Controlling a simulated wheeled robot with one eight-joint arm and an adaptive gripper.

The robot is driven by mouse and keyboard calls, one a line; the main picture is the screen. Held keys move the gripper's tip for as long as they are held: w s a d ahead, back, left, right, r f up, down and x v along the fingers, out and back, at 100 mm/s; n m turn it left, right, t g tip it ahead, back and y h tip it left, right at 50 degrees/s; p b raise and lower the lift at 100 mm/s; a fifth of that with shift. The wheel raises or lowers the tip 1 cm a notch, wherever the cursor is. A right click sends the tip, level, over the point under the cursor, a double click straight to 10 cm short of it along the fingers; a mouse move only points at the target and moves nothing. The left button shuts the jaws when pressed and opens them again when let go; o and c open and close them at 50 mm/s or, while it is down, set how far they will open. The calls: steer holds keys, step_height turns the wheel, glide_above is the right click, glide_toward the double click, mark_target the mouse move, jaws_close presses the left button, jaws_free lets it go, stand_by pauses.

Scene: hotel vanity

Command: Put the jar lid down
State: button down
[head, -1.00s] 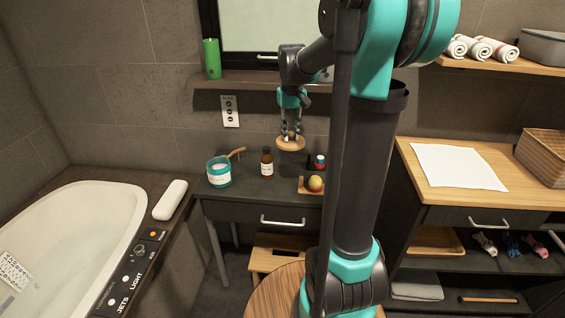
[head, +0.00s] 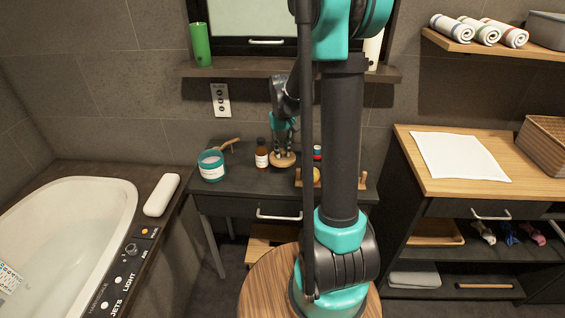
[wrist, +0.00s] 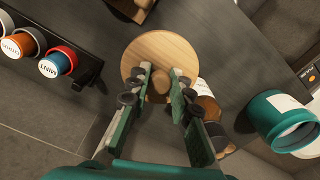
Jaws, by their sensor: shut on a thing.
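The jar lid is a round wooden disc (wrist: 166,50) with a small knob, seen from above in the wrist view. It also shows in the head view (head: 283,160), low over the dark vanity top (head: 240,183). My gripper (head: 282,149) points down and is shut on the knob; its two fingers flank the knob in the wrist view (wrist: 160,84). I cannot tell whether the lid touches the vanity top. The open teal jar (head: 212,166) with a wooden spoon stands to the left, also in the wrist view (wrist: 282,122).
A brown bottle (head: 261,154) stands close to the lid on its left. A shelf (head: 225,71) runs above the vanity. Dark clear surface shows at the front.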

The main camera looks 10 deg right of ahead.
mark_target(283, 156)
steer(key=shift+f, duration=2.75)
steer(key=shift+f, duration=0.15)
steer(key=c, duration=1.4)
jaws_free()
steer(key=shift+o, duration=0.2)
